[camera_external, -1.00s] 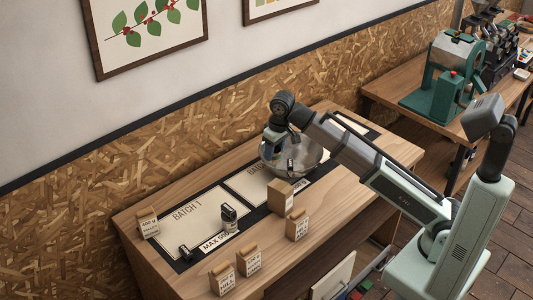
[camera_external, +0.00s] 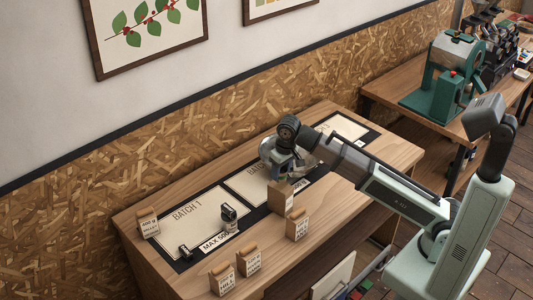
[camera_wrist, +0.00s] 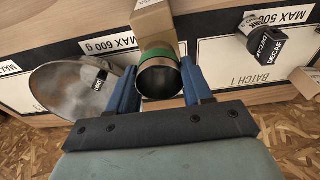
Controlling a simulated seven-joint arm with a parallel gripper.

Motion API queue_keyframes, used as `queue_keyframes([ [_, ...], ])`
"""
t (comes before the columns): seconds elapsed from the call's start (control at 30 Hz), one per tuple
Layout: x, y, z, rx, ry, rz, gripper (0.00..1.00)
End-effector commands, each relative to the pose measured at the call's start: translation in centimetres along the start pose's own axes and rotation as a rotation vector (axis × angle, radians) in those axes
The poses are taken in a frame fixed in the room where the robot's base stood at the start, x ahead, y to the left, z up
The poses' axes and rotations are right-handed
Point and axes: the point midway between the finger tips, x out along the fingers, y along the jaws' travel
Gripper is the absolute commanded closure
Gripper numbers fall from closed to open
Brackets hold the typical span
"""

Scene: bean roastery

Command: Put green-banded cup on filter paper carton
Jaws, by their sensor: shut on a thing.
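The filter paper carton seems to be the plain tan box (camera_wrist: 153,18) just beyond the cup. In the external view this carton (camera_external: 281,198) stands upright on the bench, just below my gripper (camera_external: 283,176). The cup is hidden behind the gripper there. I cannot tell whether the cup touches the carton.
A metal bowl (camera_wrist: 72,88) lies close to the left finger in the wrist view.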

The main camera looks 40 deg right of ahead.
Motion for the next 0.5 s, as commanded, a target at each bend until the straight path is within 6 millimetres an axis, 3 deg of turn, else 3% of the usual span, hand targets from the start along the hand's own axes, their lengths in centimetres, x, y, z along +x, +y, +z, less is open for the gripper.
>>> queue_keyframes([
  [0.2, 2.3, 0.0, 0.4, 0.000, -0.001, 0.000, 0.79],
  [0.5, 2.4, 0.0, 0.4, 0.000, 0.000, 0.000, 0.79],
])
